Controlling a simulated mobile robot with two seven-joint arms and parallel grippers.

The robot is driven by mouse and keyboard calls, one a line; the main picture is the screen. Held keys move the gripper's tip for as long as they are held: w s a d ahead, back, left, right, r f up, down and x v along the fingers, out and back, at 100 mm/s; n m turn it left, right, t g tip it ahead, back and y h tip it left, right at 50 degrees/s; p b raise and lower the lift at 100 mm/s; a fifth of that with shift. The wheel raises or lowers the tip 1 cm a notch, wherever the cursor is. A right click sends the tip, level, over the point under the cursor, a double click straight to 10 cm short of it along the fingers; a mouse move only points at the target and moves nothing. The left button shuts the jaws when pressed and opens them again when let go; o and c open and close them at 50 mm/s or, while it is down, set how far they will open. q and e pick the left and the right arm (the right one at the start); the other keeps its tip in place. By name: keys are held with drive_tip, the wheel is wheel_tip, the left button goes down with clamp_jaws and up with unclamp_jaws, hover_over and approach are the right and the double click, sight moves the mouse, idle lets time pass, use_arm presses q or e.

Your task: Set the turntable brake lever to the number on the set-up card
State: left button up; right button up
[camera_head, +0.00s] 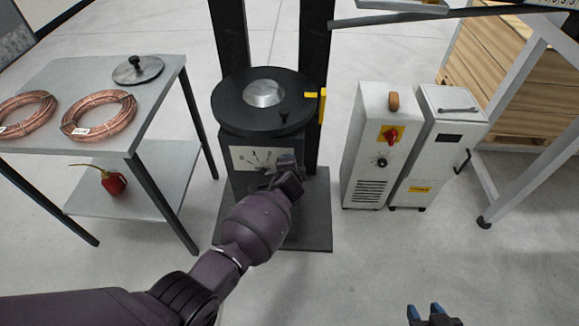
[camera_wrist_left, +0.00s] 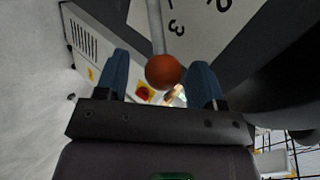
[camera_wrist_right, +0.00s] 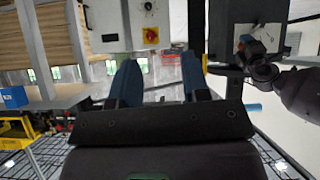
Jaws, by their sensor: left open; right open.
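The turntable (camera_head: 285,112) has a black round top with a silver hub. Its pale number plate (camera_head: 248,158) is on the front below, partly covered by my left gripper (camera_head: 287,178). In the left wrist view the brake lever (camera_wrist_left: 155,28) is a pale rod ending in an orange ball knob (camera_wrist_left: 163,71). The knob sits between the blue fingers of my left gripper (camera_wrist_left: 161,82), which are open with gaps on both sides. The rod passes beside the numeral 3. My right gripper (camera_head: 425,309) is open and empty at the bottom right, away from the turntable. I cannot make out a set-up card.
A white machine (camera_head: 372,150) with a red switch stands right of the turntable. Floor in front is clear.

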use_arm(q)
drive_tip(key=p+v, duration=0.3)
drive_tip(key=v, duration=0.6)
drive_tip(key=shift+p, duration=0.3)
use_arm(e)
drive_tip(key=r, duration=0.2)
drive_tip(key=shift+s+d+r, duration=0.15)
drive_tip(key=shift+s+r, duration=0.2)
drive_tip(key=shift+r, duration=0.05)
use_arm(q)
drive_tip(key=shift+s+r, duration=0.1)
drive_tip(key=shift+r, duration=0.05)
use_arm(e)
drive_tip(key=shift+w+r, duration=0.2)
drive_tip(key=shift+w, duration=0.05)
use_arm(q)
drive_tip(key=shift+d, duration=0.1)
